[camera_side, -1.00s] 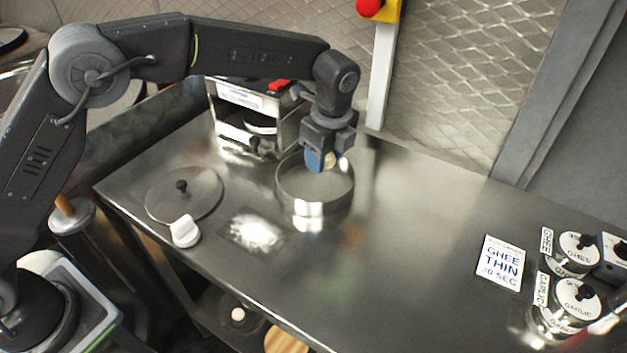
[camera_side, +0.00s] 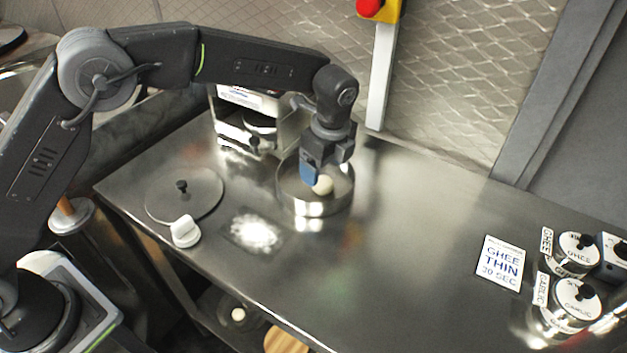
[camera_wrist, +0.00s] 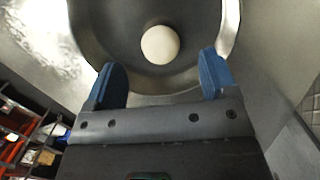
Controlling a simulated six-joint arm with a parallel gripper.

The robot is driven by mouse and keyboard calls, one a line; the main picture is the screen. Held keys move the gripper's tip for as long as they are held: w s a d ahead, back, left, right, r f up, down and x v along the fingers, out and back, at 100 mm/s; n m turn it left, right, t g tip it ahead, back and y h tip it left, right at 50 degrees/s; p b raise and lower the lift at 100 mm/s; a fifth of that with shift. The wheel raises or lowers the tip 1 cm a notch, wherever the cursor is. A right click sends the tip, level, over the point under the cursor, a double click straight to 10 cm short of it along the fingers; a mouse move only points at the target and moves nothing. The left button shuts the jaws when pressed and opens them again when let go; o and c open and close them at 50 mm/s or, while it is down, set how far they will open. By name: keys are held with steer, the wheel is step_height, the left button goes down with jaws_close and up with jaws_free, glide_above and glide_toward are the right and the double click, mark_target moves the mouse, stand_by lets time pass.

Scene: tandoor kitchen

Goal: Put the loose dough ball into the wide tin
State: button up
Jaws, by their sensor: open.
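The wide tin (camera_side: 315,207) is a shallow round steel pan standing on the steel counter. The pale dough ball (camera_side: 323,185) shows inside the tin's rim in the side view. In the wrist view the dough ball (camera_wrist: 160,45) lies within the round wall of the tin (camera_wrist: 232,25), ahead of my fingertips. My gripper (camera_side: 312,174) points down at the tin, with its blue fingers at rim level. In the wrist view my gripper (camera_wrist: 160,82) has its blue fingers wide apart with nothing between them. The far finger is hidden in the side view.
A round lid with a knob (camera_side: 184,196) and a white scoop (camera_side: 185,231) lie left of the tin. A flour patch (camera_side: 254,232) is in front. A steel machine (camera_side: 258,125) stands behind. Labelled jars (camera_side: 571,303) and a card (camera_side: 501,262) are at right. The middle counter is clear.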

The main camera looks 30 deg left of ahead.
step_height(320, 180, up, 14)
steer(key=d, duration=0.1)
steer(key=shift+s+d+f, duration=0.15)
steer(key=shift+s+d, duration=0.05)
steer(key=shift+d, duration=0.1)
stand_by(0.4)
